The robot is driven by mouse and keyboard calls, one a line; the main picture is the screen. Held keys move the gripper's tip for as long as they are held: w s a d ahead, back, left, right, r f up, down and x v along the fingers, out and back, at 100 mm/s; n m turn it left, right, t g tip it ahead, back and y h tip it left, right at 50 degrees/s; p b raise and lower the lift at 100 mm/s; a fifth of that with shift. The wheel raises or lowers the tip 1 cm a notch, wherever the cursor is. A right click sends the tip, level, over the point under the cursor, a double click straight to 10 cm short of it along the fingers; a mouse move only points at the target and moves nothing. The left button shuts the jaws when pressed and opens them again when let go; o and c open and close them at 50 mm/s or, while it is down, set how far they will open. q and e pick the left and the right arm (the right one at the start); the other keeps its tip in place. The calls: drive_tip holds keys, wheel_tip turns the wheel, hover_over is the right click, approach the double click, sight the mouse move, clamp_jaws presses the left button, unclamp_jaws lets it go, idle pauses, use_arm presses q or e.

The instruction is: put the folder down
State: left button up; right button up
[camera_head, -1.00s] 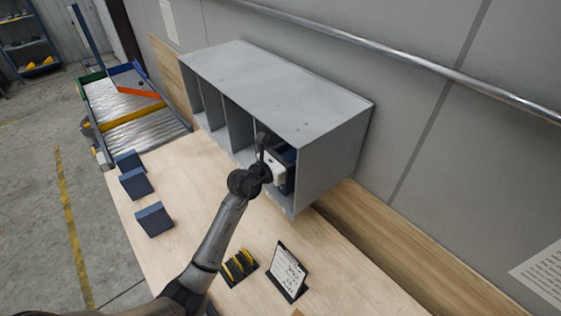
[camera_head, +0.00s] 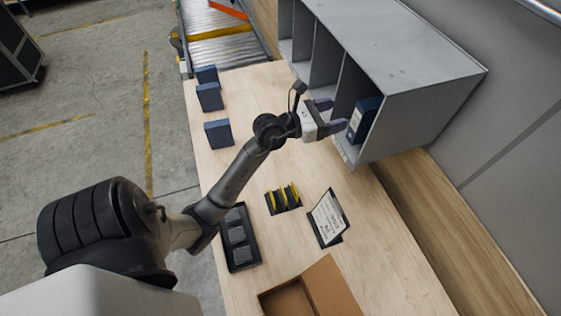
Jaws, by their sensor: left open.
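A dark blue folder (camera_head: 362,119) with a pale label stands upright in the nearest, right-hand compartment of the grey shelf unit (camera_head: 405,48). My left gripper (camera_head: 331,115) is at the open front of that compartment, just left of the folder. Its two fingers are apart and point towards the folder, with nothing seen between them. A small gap seems to show between the fingertips and the folder. The folder's rear part is hidden inside the compartment. My right gripper is out of view.
Several blue blocks (camera_head: 218,134) stand along the left table edge. A rack with yellow items (camera_head: 284,197), a tilted sign (camera_head: 328,217), a black tray (camera_head: 239,238) and an open cardboard box (camera_head: 331,287) are on the wooden table (camera_head: 384,258). A roller conveyor (camera_head: 222,49) lies beyond.

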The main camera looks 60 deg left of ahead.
use_arm(q)
drive_tip(key=s+d+r+n+t, duration=0.4)
drive_tip(key=s+d+n+t, duration=0.15)
drive_tip(key=n, duration=0.35)
drive_tip(key=s+d+f+n+g+y, duration=0.1)
drive_tip(key=s+f+n+g+y, duration=0.4)
drive_tip(key=f+n, duration=0.65)
drive_tip(key=s+f+n+g+y, duration=0.45)
drive_tip(key=f+n+g, duration=0.4)
drive_tip(key=n, duration=0.55)
drive_tip(key=s+d+f+g+h, duration=0.6)
drive_tip(key=s+d+f+h, duration=0.1)
drive_tip(key=s+d, duration=0.4)
drive_tip(key=shift+s+f+n, duration=0.45)
drive_tip(key=shift+s, duration=0.15)
